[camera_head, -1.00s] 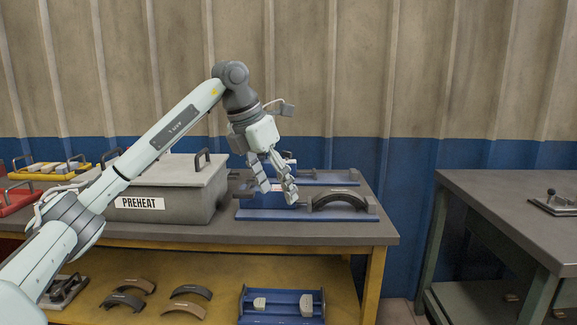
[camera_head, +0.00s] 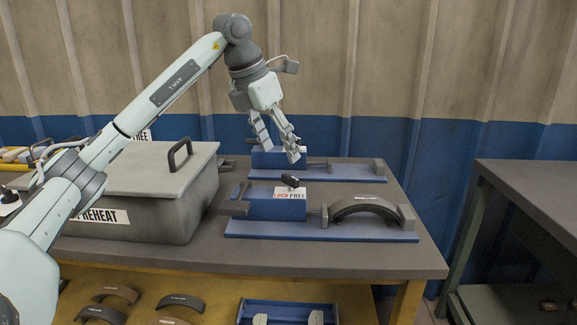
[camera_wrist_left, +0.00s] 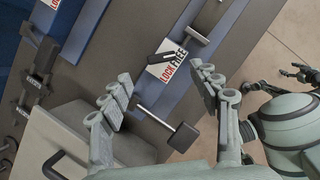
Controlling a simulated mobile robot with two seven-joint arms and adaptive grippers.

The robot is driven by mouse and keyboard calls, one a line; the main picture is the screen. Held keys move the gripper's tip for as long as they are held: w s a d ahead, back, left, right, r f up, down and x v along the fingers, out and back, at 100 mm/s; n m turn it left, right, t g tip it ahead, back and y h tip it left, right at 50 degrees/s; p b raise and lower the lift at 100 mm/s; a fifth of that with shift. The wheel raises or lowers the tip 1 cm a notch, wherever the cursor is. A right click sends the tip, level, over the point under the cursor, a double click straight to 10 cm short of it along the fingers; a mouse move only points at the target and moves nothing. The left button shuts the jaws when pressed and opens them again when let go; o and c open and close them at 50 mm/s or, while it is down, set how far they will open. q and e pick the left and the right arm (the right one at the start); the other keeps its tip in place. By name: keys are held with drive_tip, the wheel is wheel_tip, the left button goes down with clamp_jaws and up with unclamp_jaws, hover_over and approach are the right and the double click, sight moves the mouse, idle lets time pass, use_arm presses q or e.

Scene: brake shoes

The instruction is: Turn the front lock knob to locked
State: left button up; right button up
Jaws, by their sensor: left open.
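The front fixture is a blue block on a blue base (camera_head: 320,232). Its LOCK/FREE label (camera_head: 290,193) lies under the small black lock knob (camera_head: 290,181). The knob (camera_wrist_left: 166,54) and label (camera_wrist_left: 172,68) also show in the left wrist view, beyond and between the fingertips. I cannot tell firmly which word the knob points to. My left gripper (camera_head: 278,150) is open and empty, pointing down, above the knob in the picture and apart from it. Its spread fingers (camera_wrist_left: 162,87) show in the left wrist view.
A dark curved brake shoe (camera_head: 362,206) sits on the front fixture's right part. A similar rear fixture (camera_head: 340,177) stands behind. The grey PREHEAT box (camera_head: 150,182) with a raised handle is close on the left. More shoes lie on the lower shelf (camera_head: 215,283).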

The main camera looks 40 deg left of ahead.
sight(290, 176)
use_arm(q)
drive_tip(key=x, duration=0.7)
drive_tip(key=shift+d+f, duration=0.1)
drive_tip(key=shift+f, duration=0.1)
drive_tip(key=c, duration=1.2)
